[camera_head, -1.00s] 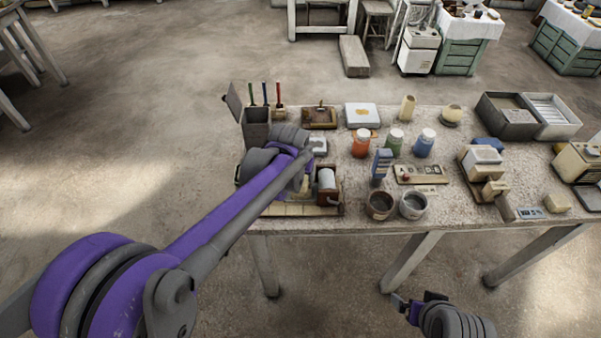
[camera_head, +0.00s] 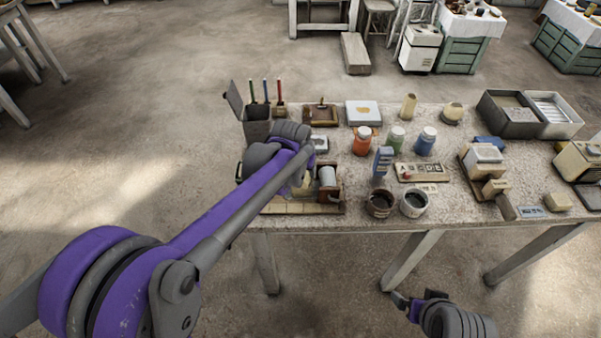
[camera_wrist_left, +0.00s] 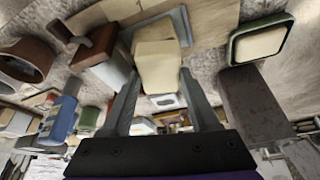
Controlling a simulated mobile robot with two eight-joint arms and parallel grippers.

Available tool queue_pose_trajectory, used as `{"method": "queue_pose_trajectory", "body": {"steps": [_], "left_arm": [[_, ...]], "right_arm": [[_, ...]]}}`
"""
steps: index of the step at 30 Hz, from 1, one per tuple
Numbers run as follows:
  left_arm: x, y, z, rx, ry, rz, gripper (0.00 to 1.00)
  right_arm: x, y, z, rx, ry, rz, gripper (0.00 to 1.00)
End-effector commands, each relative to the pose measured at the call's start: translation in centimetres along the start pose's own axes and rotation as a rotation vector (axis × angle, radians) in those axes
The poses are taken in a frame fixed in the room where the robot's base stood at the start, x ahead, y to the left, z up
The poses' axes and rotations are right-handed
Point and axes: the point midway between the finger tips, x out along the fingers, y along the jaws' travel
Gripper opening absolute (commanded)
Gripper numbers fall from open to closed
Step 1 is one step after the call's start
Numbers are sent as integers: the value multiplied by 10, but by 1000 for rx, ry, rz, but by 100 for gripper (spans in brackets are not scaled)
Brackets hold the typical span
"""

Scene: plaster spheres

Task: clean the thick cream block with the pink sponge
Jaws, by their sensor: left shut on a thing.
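My left gripper (camera_wrist_left: 160,100) is shut on a cream block (camera_wrist_left: 157,68), which sits between its two grey fingers in the left wrist view. In the head view my left arm covers most of this gripper, and a bit of the cream thing (camera_head: 303,187) shows beside the wooden holder at the table's front left. I cannot make out a sponge that is clearly pink. My right gripper (camera_head: 410,301) hangs in front of the table, below its edge; its finger gap is not clear.
A wooden holder with a white roll (camera_head: 327,177) stands close right of my left gripper. A green-rimmed dish with a cream pad (camera_wrist_left: 261,43) is near it.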

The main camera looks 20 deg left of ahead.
Motion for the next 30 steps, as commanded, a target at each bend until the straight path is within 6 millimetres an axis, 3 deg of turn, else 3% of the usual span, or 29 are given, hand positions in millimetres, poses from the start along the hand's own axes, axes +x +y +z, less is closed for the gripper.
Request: {"method": "queue_pose_trajectory", "body": {"steps": [11, 30], "left_arm": [[9, 0, -16, 0, 0, 0, 16], [-4, 0, 13, 0, 0, 0, 16]], "right_arm": [[0, 0, 0, 0, 0, 0, 97], [2, 0, 1, 0, -1, 0, 97]]}}
